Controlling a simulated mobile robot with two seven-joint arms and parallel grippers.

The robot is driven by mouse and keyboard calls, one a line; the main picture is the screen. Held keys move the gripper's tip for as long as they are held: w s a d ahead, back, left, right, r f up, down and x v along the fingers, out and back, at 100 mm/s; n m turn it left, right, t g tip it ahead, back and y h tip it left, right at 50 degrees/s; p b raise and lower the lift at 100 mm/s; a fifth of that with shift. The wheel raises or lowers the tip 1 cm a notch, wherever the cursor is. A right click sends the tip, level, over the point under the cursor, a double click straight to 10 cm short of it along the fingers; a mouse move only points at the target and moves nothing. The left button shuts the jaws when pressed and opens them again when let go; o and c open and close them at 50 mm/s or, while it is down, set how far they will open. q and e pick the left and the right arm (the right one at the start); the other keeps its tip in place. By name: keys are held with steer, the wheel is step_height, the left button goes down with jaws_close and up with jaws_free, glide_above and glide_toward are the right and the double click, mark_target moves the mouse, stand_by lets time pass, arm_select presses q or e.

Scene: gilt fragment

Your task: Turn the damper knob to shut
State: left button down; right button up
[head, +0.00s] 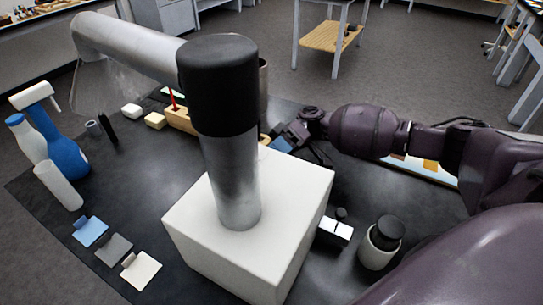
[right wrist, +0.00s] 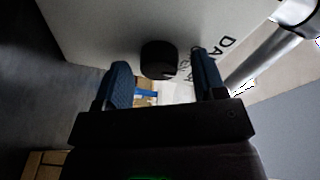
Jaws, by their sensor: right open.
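The damper knob (right wrist: 159,58) is a round black knob on a white panel (right wrist: 95,30) in the right wrist view. Dark letters beginning "DA" (right wrist: 226,44) are printed to the right of it, partly cut off by a finger. My right gripper (head: 284,141) is open at the far side of the white box (head: 205,222) in the head view. In the right wrist view its blue fingers stand apart, one on each side of the knob, with no clear contact. The knob is hidden in the head view. My left gripper is not in view.
A grey pipe with a black collar (head: 218,85) rises from the box and runs left. Bare tabletop lies left of the box.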

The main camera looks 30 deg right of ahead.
steer(key=shift+c, duration=0.2)
steer(key=c, duration=0.9)
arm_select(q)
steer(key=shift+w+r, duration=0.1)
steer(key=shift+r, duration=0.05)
